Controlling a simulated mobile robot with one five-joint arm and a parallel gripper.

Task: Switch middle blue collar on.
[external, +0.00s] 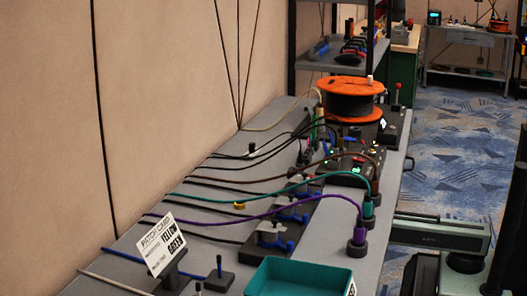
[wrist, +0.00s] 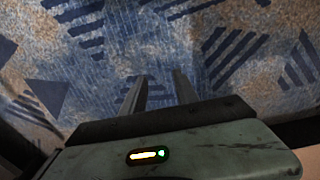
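Three blue collar-like fittings sit on dark blocks in a row along the grey bench in the external view. The near one is the blue fitting (external: 276,246), the middle blue collar (external: 292,217) is just behind it, and the far blue fitting (external: 306,195) is partly hidden by cables. They are too small to tell whether any is on or off. In the wrist view my gripper (wrist: 160,82) has its two fingers apart with nothing between them, over patterned blue carpet. No collar shows there. I cannot clearly make out my fingers in the external view.
Purple and teal cables arch over the blocks to the purple plug (external: 358,237) and teal plug (external: 368,206). A teal tray (external: 300,263), a patch card (external: 162,245) and an orange cable reel (external: 350,84) are on the bench. Carpet (external: 450,150) lies open right of it.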

